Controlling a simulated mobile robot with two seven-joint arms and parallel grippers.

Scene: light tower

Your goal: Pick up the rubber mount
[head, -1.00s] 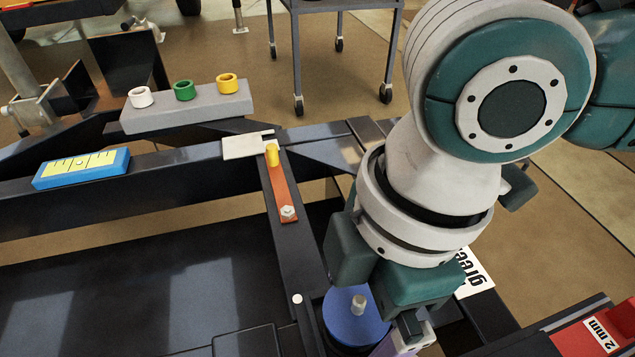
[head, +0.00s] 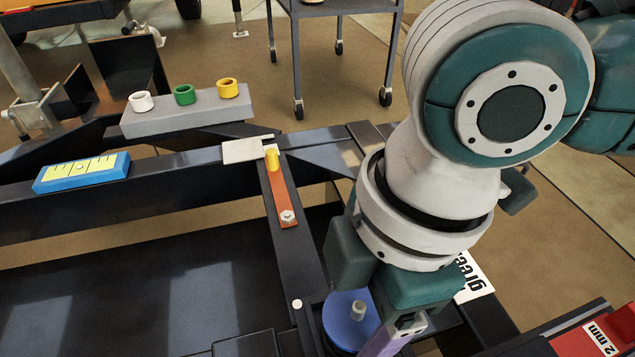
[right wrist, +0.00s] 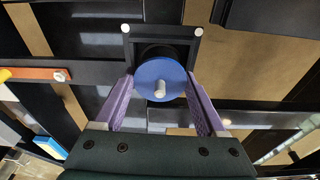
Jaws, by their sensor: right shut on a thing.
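The rubber mount is a round blue disc (head: 341,331) with a short pale stud at its centre. It sits at the black square bracket on the dark frame, low in the head view. My right gripper (head: 368,330) comes down over it, and a purple finger shows at its right side. In the right wrist view the blue disc (right wrist: 150,94) lies between the two purple fingers (right wrist: 160,100), which are shut on its sides. I cannot tell if it is lifted off the bracket. My left gripper is not in view.
An orange strip (head: 280,195) with a yellow peg lies on the crossbar. A grey block (head: 190,114) with white, green and yellow rings and a blue level-like block (head: 80,172) stand to the left. A red box marked 2 mm (head: 590,335) is at lower right.

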